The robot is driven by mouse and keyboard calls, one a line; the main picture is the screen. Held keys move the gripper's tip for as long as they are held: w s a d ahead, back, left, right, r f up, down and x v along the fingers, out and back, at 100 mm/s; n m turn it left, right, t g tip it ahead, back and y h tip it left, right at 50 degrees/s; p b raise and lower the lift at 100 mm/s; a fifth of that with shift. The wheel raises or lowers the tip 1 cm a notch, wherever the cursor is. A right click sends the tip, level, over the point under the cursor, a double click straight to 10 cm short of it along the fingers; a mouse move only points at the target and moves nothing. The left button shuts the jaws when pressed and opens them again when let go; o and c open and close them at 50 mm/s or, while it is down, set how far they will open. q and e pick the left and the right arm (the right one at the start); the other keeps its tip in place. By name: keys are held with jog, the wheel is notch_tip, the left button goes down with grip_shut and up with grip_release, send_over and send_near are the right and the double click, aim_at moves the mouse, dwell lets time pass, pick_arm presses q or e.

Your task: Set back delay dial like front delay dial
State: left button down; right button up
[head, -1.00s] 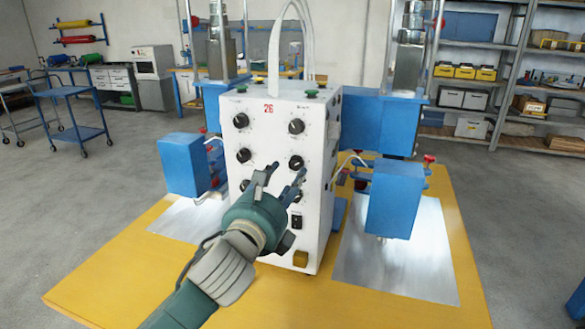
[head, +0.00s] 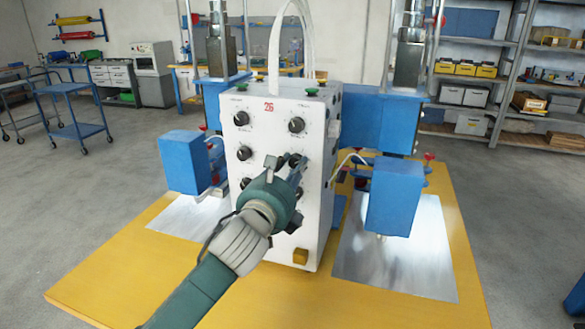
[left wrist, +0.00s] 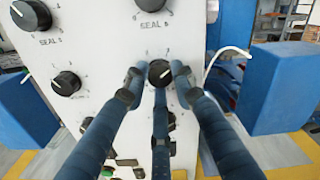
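The white control box (head: 285,120) has rows of black dials on its face. The second row has a left dial (head: 243,153) and a right dial (head: 294,158). In the left wrist view the left dial (left wrist: 66,83) stands clear, and the right dial (left wrist: 159,73) sits between my fingers, its pale mark pointing to the upper right. Their labels are not readable, so I cannot tell which delay dial is which. My left gripper (head: 292,168) is open around the right dial; contact is unclear. It hides lower dials. My right gripper is not in view.
Upper dials marked SEAL (left wrist: 32,14) sit above. A blue block (head: 186,164) stands left of the box and another (head: 394,196) right of it, above metal plates (head: 430,260). The yellow table (head: 130,265) is clear in front.

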pick_arm(q)
jog(key=shift+f, duration=0.1)
jog(key=n+p, duration=0.2)
jog(key=n, duration=0.1)
jog(key=shift+d+p, duration=0.1)
jog(key=shift+p, duration=0.25)
jog(key=n+p, duration=0.2)
jog(key=n, duration=0.2)
jog(key=shift+s, duration=0.1)
jog(key=n+p, duration=0.1)
jog(key=n, duration=0.3)
jog(key=shift+n+p, duration=0.3)
jog(key=n+p, duration=0.1)
jog(key=n, duration=0.3)
jog(key=shift+n, duration=0.3)
jog(key=c, duration=1.4)
grip_release()
jog(key=shift+d, duration=0.1)
jog(key=shift+c, duration=0.2)
